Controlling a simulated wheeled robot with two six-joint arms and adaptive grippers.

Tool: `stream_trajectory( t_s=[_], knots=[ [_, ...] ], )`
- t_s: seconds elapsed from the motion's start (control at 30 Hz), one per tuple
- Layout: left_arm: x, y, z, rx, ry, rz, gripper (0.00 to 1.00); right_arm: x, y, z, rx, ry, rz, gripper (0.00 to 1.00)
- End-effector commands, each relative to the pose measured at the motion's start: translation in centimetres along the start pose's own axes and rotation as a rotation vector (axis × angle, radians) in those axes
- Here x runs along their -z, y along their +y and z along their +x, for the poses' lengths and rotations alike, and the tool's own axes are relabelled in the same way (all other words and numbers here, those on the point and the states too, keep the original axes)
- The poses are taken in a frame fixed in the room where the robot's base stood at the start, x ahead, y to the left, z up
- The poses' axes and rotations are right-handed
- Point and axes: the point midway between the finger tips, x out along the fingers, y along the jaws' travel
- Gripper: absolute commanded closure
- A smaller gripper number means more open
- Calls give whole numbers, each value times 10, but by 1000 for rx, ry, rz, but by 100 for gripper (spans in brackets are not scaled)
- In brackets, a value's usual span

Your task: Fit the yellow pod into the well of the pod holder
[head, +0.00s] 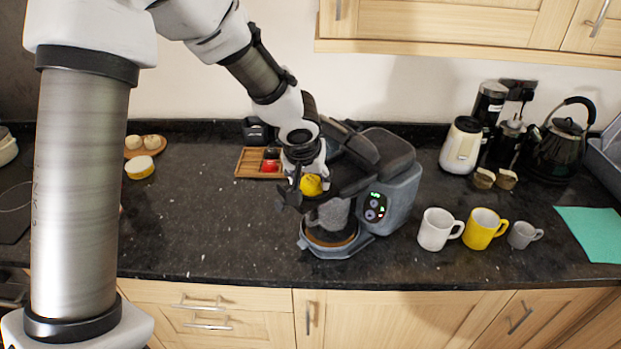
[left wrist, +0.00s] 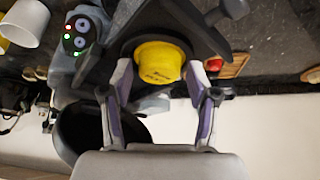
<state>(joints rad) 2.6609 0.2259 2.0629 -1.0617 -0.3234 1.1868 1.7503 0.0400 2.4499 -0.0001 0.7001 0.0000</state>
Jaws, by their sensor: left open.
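The yellow pod (head: 311,186) sits at the dark pod holder (head: 347,184) on the front of the grey coffee machine (head: 398,195). In the left wrist view the pod (left wrist: 160,62) shows with the holder's dark rim (left wrist: 125,48) around its far side; how deep it sits in the well I cannot tell. My left gripper (head: 302,180) is right at the pod and partly covers the holder. In the left wrist view the fingers of my left gripper (left wrist: 168,78) stand apart on either side of the pod, with gaps visible. My right gripper is out of view.
A wooden tray (head: 246,165) with a red pod (head: 270,166) lies behind and left of the machine. A white mug (head: 435,230), yellow mug (head: 482,230) and grey cup (head: 522,235) stand to the right. The counter front left is clear.

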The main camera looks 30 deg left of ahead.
Motion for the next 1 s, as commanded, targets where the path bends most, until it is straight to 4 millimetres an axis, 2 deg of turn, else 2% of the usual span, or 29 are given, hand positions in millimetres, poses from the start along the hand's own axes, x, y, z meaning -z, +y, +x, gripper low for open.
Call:
stream_trajectory(
  t_s=[0.37,0.47,0.8,0.9,1.0],
  knots=[
    [1,0,-5,0,2,-1,30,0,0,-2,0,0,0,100],
    [2,0,-21,-1,5,-2,30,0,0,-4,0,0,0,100],
    [2,0,-103,0,5,-1,30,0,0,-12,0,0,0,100],
    [1,0,-116,0,4,-1,30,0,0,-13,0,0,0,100],
    [0,0,-121,-1,1,0,30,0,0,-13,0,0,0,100]
  ],
)
